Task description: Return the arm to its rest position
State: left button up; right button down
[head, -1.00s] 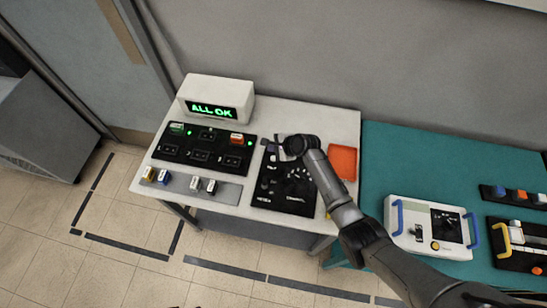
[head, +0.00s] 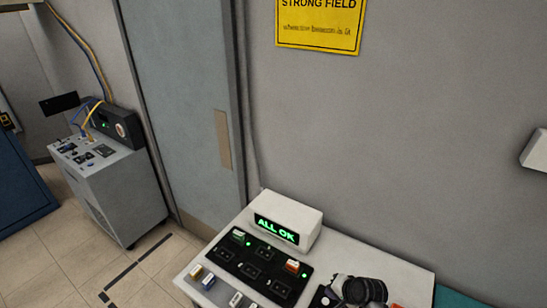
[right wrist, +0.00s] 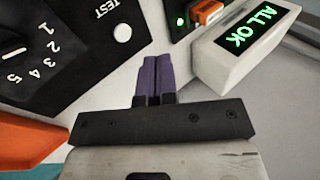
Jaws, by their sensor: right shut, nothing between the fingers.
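My right gripper (right wrist: 153,62) shows in the right wrist view with its two purple fingers shut together and nothing between them. It is over the pale table top, between a black dial panel (right wrist: 85,60) and the white display box (right wrist: 245,50). In the head view my right wrist (head: 362,290) is a dark rounded shape at the bottom edge, right of the black slotted panel (head: 246,268). The fingers are hard to make out there. The display box (head: 283,214) reads ALL OK in green. My left gripper is in neither view.
The slotted panel holds a white-and-green block (head: 238,234) and an orange block (head: 292,267), each beside a green light. Several small blocks lie along the front strip. An orange tray (right wrist: 30,138) is close left of my right gripper. A grey cabinet (head: 120,190) stands far left.

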jog(key=s+d+r+n+t+h, duration=0.25)
jog(key=r+n, duration=0.55)
jog(key=r, duration=0.7)
jog(key=s+r+n+h, duration=0.1)
jog(key=s+r+h, duration=0.1)
jog(key=s, duration=0.7)
jog(key=s+f+g, duration=0.2)
jog(key=s+f, duration=0.2)
jog(key=s, duration=0.6)
jog(key=s+f+g, duration=0.1)
jog(key=s+f, duration=0.3)
jog(key=s, duration=0.5)
jog(key=s+f+g, duration=0.2)
jog(key=s+f, duration=0.3)
jog(key=s, duration=0.5)
notch_tip(320, 180, up, 15)
jog(key=p, duration=1.4)
jog(key=shift+w+d+n+t, duration=0.2)
jog(key=shift+w+n+t, duration=0.1)
jog(key=shift+w+t, duration=0.05)
